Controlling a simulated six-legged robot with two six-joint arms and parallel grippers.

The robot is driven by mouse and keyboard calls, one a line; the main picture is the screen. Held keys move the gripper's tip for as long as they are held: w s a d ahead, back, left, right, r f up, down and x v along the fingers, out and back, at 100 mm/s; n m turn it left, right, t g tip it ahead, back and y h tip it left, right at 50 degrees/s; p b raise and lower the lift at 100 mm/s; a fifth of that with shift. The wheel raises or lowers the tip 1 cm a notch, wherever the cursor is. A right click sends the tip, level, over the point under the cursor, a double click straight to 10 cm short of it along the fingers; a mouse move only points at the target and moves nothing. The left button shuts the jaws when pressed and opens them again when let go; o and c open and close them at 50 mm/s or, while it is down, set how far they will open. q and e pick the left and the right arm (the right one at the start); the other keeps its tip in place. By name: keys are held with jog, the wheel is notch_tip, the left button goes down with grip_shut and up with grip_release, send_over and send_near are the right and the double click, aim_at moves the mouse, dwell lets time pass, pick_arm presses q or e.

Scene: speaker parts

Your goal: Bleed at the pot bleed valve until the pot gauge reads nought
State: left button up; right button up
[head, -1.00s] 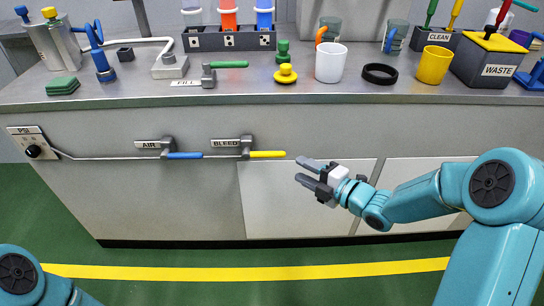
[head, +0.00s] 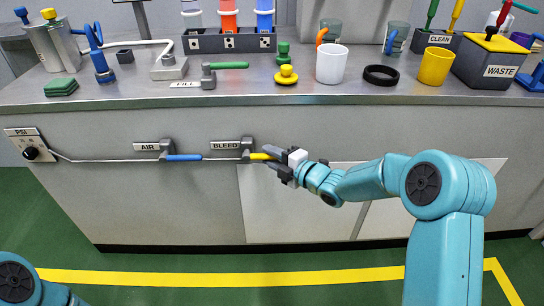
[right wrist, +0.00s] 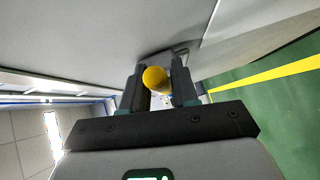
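The bleed valve, under the BLEED label (head: 226,145), has a yellow handle (head: 258,156) that lies level, pointing right along the bench front. My right gripper (head: 272,158) is at the handle's free end, its open fingers one above and one below. In the right wrist view the handle's round yellow end (right wrist: 155,77) sits between the two fingers, nearer the left one; firm contact cannot be told. The pot gauge (head: 31,153), under the PSI label, is at the far left; its reading is too small to tell. My left gripper is out of view.
The air valve's blue handle (head: 183,157) lies level left of the bleed valve, on the same thin pipe (head: 105,160). The bench top (head: 130,92) above holds cups, bottles and a waste bin (head: 495,65). The green floor in front is clear.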

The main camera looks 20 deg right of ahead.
grip_shut()
